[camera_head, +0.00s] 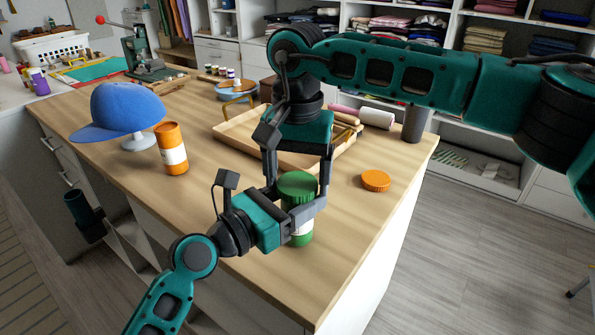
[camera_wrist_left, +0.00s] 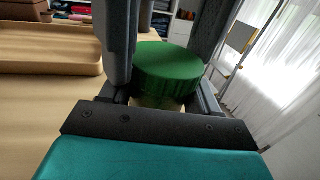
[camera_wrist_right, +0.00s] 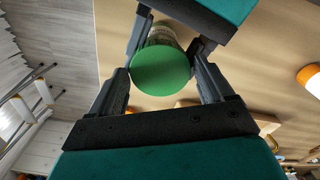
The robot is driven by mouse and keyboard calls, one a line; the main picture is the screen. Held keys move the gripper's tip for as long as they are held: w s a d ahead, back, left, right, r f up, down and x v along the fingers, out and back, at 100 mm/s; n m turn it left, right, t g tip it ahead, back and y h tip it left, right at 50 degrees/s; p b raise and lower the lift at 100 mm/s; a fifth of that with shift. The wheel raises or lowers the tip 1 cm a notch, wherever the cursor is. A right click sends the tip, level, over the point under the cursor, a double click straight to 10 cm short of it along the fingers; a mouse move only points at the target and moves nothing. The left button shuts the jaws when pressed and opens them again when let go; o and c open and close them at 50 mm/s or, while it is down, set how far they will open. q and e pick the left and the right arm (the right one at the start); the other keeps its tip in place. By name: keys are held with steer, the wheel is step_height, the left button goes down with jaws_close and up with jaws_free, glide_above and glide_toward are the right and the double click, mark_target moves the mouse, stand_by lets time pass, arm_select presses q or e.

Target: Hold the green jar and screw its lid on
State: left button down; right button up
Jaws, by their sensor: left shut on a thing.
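The green jar (camera_head: 300,236) stands upright near the table's front corner, its green lid (camera_head: 297,186) resting on top. How far the lid is threaded cannot be seen. My left gripper (camera_head: 291,214) is shut on the jar's body from the left, below the lid. The lid also shows between the fingers in the left wrist view (camera_wrist_left: 168,72). My right gripper (camera_head: 298,178) points down from above, its open fingers on either side of the lid. In the right wrist view the lid's round top (camera_wrist_right: 160,70) lies between the fingertips, with narrow gaps.
An orange lid (camera_head: 376,180) lies to the right of the jar, and an orange bottle (camera_head: 171,148) stands to the left. A wooden tray (camera_head: 240,133) lies behind my right gripper. A blue cap (camera_head: 118,110) sits on a stand. The table's right edge is close to the jar.

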steer(key=c, duration=0.9)
steer(key=shift+o, duration=0.2)
steer(key=m, duration=0.5)
steer(key=shift+m, duration=0.3)
steer(key=m, duration=0.4)
steer(key=shift+m, duration=0.4)
steer(key=shift+d, duration=0.1)
steer(key=o, duration=1.2)
steer(key=shift+c, duration=0.2)
steer(key=shift+r, duration=0.1)
